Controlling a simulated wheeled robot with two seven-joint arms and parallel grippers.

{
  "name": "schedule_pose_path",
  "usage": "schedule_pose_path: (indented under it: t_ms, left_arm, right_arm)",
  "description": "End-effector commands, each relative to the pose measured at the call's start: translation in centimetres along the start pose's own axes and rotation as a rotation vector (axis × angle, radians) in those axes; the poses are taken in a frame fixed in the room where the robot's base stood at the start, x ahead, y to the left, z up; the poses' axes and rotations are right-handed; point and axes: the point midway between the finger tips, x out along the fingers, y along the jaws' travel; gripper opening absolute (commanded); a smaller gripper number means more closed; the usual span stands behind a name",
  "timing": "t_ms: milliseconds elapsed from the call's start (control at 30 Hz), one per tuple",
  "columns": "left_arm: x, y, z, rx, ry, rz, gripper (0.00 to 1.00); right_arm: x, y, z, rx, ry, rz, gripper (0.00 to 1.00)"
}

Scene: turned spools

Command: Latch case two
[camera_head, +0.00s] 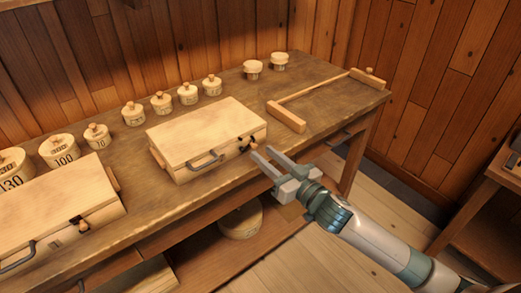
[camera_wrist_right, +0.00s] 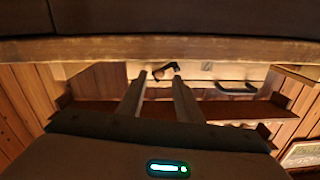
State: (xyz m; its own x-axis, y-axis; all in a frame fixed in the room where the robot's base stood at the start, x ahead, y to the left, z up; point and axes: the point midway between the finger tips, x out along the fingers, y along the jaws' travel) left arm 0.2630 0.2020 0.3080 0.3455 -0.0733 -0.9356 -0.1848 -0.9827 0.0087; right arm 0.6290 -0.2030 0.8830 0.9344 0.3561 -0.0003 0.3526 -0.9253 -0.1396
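A closed pale wooden case (camera_head: 207,132) with a dark handle (camera_head: 205,161) stands mid-bench. Its latch (camera_head: 251,143), dark with a small wooden knob, is at the right of its front face. A second closed case (camera_head: 62,205) is at the left front, with its own dark latch (camera_head: 78,221). I cannot read the case numbers. My right gripper (camera_head: 261,151) is open and empty, its fingertips just in front of the middle case's latch. In the right wrist view the dark latch (camera_wrist_right: 166,68) shows beyond and between the parted fingertips (camera_wrist_right: 159,76). Contact is unclear. My left gripper is out of view.
Numbered spools, such as the 100 spool (camera_head: 64,150), line the back of the bench (camera_head: 235,105). A wooden bar frame (camera_head: 318,92) lies at the bench's right. A round object (camera_head: 240,221) sits on the lower shelf. Floor right of the bench is mostly clear.

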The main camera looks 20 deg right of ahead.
Motion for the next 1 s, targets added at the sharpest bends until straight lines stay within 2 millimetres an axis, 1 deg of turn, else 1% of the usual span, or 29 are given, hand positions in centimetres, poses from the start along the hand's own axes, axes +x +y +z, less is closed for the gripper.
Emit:
schedule_pose_path:
  t_ms: [33, 100, 233, 400, 633, 667, 700, 800, 1000]
  left_arm:
    - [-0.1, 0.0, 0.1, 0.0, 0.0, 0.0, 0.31]
    - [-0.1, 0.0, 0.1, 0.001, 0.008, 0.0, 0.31]
    - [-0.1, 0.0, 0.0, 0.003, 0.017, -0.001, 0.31]
    - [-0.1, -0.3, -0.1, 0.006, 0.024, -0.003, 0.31]
    - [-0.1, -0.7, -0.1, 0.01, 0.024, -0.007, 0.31]
    - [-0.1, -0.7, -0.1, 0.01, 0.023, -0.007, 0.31]
    - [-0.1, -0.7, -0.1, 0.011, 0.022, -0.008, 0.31]
    - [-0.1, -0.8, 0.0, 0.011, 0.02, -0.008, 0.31]
    - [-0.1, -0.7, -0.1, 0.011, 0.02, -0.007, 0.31]
  right_arm:
    - [0.7, 0.0, -0.2, -0.001, 0.002, 0.0, 0.32]
    - [1.4, 0.0, -0.1, -0.001, 0.001, 0.001, 0.32]
    - [2.4, 0.0, 0.0, 0.0, 0.0, 0.0, 0.32]
    - [2.8, 0.0, 0.0, 0.0, 0.0, 0.0, 0.32]
    - [2.8, 0.0, 0.0, 0.0, 0.0, 0.0, 0.32]
    - [2.8, 0.0, 0.0, 0.0, 0.0, 0.0, 0.3]
    - [2.8, 0.0, 0.0, 0.0, 0.0, 0.0, 0.2]
    - [2.8, 0.0, 0.0, 0.0, 0.0, 0.0, 0.0]
    - [2.8, 0.0, 0.0, -0.002, 0.0, 0.0, 0.0]
